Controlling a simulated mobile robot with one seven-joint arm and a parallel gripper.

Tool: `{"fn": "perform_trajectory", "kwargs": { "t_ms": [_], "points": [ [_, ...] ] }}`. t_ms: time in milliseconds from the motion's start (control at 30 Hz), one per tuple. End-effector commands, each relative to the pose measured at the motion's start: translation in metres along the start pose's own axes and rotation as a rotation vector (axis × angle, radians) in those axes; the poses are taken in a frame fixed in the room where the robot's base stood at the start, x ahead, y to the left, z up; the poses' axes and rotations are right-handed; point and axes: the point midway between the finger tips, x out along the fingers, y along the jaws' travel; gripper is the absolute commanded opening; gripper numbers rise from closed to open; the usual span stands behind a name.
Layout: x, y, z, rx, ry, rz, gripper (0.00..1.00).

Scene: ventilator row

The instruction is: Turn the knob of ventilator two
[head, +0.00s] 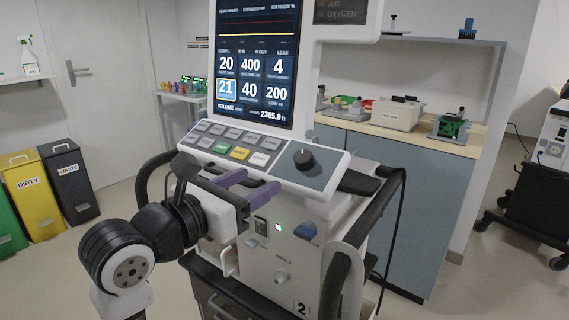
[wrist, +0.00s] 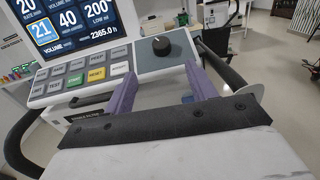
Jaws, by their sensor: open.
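Ventilator two (head: 265,245) stands upright in front of me, with a "2" label low on its front. Its dark round knob (head: 304,159) sits on the right of the sloped panel, beside the rows of buttons. In the wrist view the knob (wrist: 161,45) shows ahead of the fingers, above the gap between them. My gripper (head: 250,184) is open and empty, with purple fingers. It is in front of the panel, to the left of and below the knob in the head view. The fingers are apart from the knob.
The ventilator's screen (head: 254,62) rises above the panel. A dark handle (head: 340,275) curves at its front right. A counter (head: 420,135) with several devices stands behind. Yellow (head: 33,190) and dark (head: 66,180) bins stand at the left. Another machine (head: 550,140) is at the far right.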

Motion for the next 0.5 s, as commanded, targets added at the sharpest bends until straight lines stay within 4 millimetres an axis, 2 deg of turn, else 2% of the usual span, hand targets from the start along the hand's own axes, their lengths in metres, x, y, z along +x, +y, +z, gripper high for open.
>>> {"fn": "perform_trajectory", "kwargs": {
  "t_ms": [300, 500],
  "points": [
    [0.067, -0.002, 0.002, -0.003, -0.001, -0.007, 0.56],
    [0.102, -0.002, 0.002, -0.001, -0.002, -0.005, 0.56]
  ]
}}
